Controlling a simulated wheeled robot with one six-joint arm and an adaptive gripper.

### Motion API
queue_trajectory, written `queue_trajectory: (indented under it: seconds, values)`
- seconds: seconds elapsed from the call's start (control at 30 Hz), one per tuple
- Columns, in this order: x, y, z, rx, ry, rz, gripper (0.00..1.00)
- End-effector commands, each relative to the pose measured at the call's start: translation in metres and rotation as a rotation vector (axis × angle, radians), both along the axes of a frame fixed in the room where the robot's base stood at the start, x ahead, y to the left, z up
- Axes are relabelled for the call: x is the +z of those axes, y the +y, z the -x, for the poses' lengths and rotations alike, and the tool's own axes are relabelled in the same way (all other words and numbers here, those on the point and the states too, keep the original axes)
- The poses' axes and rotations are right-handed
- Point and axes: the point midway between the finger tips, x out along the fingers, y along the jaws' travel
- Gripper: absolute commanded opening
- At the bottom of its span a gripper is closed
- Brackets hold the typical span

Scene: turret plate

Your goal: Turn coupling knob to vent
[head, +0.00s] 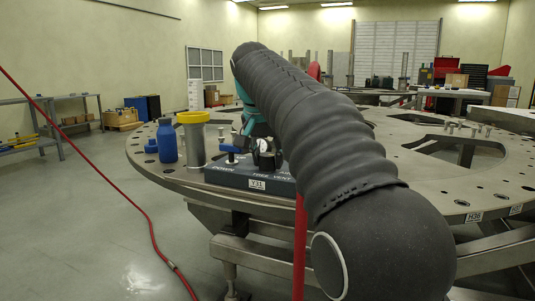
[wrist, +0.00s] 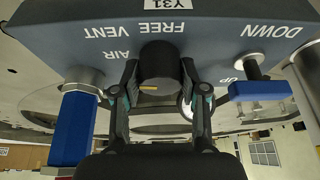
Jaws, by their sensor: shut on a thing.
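A short orange mark shows on the knob. The labels FREE, VENT and AIR are beside it. My gripper (wrist: 159,75) has one finger on each side of the knob and is shut on it. In the head view the box (head: 222,174) sits at the plate's near edge, and my arm hides part of it. The knob (head: 267,160) is small and partly covered there.
A blue lever (wrist: 258,90) by UP and DOWN is on one side of the gripper, and a blue handle (wrist: 75,128) on the other. A blue bottle (head: 167,141) and a yellow-topped post (head: 194,142) stand left of the box. A red hose (head: 135,205) crosses the left floor.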

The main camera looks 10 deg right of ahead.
Motion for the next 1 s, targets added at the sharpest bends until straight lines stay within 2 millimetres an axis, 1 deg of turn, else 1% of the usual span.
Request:
queue_trajectory:
  seconds: [0.6,0.8,1.0]
  values:
    - [-0.0006,0.0005,-0.0008,-0.487,0.001,0.0,0.08]
    - [-0.0004,0.0003,-0.0008,-0.591,0.0,0.0,0.08]
    - [-0.0004,0.0003,-0.0005,-0.647,0.001,0.0,0.08]
